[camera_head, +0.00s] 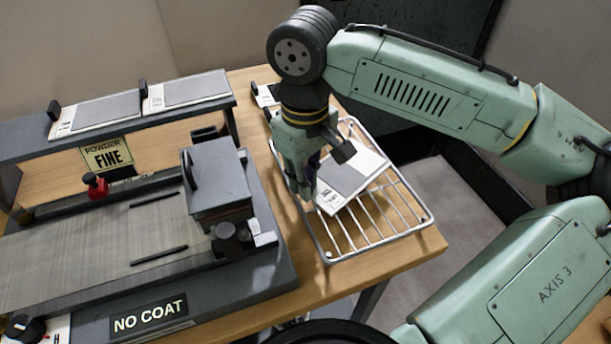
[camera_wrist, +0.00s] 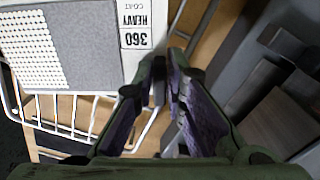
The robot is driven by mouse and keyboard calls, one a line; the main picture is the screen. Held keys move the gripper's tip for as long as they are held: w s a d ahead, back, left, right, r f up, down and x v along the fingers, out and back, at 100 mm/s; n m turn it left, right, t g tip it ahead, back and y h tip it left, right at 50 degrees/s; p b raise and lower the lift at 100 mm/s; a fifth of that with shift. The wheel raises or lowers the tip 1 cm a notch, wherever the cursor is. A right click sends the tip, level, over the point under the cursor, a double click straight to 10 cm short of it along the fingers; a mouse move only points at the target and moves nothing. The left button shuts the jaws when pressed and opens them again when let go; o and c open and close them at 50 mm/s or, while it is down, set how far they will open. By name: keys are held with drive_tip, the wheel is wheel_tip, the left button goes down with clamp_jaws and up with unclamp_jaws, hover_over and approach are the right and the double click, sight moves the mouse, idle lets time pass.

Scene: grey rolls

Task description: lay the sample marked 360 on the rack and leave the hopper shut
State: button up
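The sample marked 360 (camera_head: 350,180) lies on the wire rack (camera_head: 423,212), its label end toward my gripper. The wrist view shows the sample (camera_wrist: 85,40) with a grey patch, a dotted patch and the label "360 HEAVY COAT". The wire rack also shows there (camera_wrist: 75,97). My gripper (camera_head: 303,193) points down at the rack's left side. In the wrist view its purple-padded fingers (camera_wrist: 166,72) are slightly apart beside the label corner, with nothing clearly held between them. The hopper (camera_head: 222,178) is a grey box whose lid looks shut.
A shelf (camera_head: 20,142) at the back left holds two samples (camera_head: 100,110) with black tabs. Another sample (camera_head: 265,95) lies behind my gripper, partly hidden.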

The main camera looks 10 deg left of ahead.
drive_tip(key=o, duration=0.3)
drive_tip(key=shift+o, duration=0.2)
wheel_tip(320, 180, up, 12)
drive_tip(key=shift+r+b, duration=0.25)
drive_tip(key=shift+b, duration=0.1)
drive_tip(key=shift+s, duration=0.1)
idle(1.6)
